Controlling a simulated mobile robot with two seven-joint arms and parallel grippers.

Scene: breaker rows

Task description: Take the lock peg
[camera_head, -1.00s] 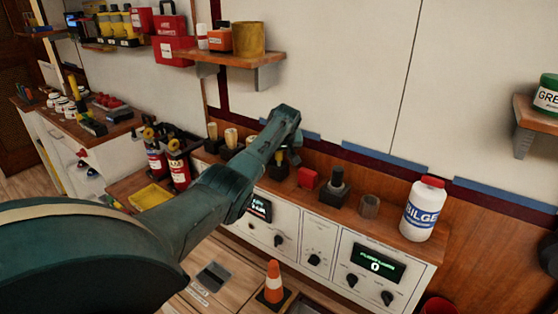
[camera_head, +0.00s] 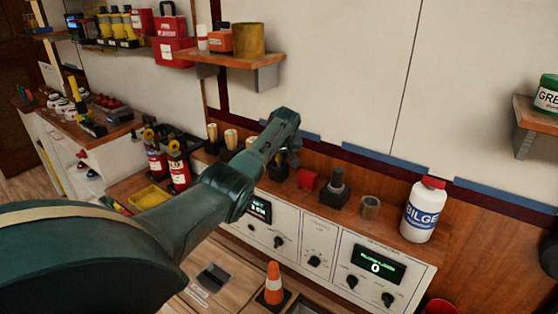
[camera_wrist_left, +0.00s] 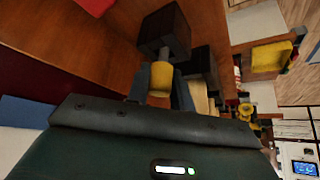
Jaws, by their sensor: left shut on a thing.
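The peg with a yellow head (camera_wrist_left: 160,79) is between the two fingers of my left gripper (camera_wrist_left: 160,90) in the left wrist view. I take it for the lock peg. The gripper is shut on it. Just beyond it are a short grey stem and a dark block (camera_wrist_left: 164,30); I cannot tell whether the peg still sits in the block. In the head view my left gripper (camera_head: 286,157) reaches down over the wooden ledge, above a dark block (camera_head: 278,171). The wrist hides the peg there. My right gripper is not in view.
Pale-topped pegs (camera_head: 231,138) stand left of the gripper. To the right are a red piece (camera_head: 308,180), a dark block with a post (camera_head: 335,188), a grey nut (camera_head: 370,207) and a bilge bottle (camera_head: 424,210). A shelf (camera_head: 238,60) hangs above.

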